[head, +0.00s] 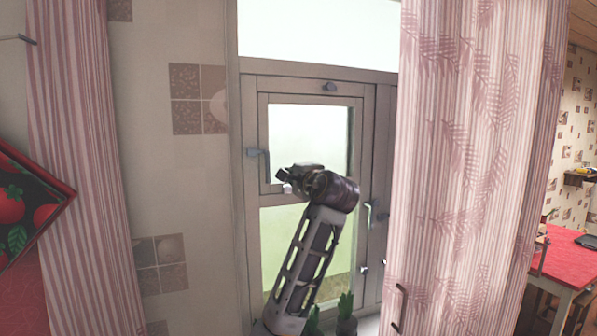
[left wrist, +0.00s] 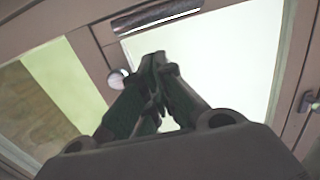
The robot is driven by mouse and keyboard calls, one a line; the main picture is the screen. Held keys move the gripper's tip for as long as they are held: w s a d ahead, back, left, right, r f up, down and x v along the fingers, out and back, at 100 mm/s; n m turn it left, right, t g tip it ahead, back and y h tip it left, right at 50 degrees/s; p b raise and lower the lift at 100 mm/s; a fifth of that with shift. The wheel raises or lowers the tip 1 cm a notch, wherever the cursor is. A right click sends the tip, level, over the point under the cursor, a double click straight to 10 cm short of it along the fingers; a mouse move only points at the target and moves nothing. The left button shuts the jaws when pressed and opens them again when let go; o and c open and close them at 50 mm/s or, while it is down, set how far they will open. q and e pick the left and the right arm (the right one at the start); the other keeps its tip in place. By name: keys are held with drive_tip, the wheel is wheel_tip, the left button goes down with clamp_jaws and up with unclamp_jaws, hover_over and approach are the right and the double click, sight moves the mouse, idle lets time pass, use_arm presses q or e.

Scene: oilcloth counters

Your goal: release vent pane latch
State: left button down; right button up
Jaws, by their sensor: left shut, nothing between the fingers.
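The vent pane (head: 308,130) is the framed upper glass pane of the window, and it looks closed. I cannot tell which is the latch. My left gripper (head: 284,179) is in front of the pane's lower left corner, shut and empty, pointing left. In the left wrist view its closed fingers (left wrist: 157,62) are near a round pale knob (left wrist: 117,78), with a bar handle (left wrist: 158,14) beyond. Contact is unclear.
A striped pink curtain (head: 465,150) hangs close on the right, and another (head: 80,150) on the left. A second handle (head: 368,214) is on the frame right of my arm.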

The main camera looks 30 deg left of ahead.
use_arm(q)
drive_tip(key=shift+s+a+p, duration=0.3)
drive_tip(key=shift+s+a, duration=0.4)
drive_tip(key=shift+a, duration=0.1)
use_arm(e)
drive_tip(key=shift+d+r, duration=0.2)
drive_tip(key=shift+r, duration=0.15)
drive_tip(key=shift+d, duration=0.15)
use_arm(q)
drive_tip(key=shift+a, duration=0.15)
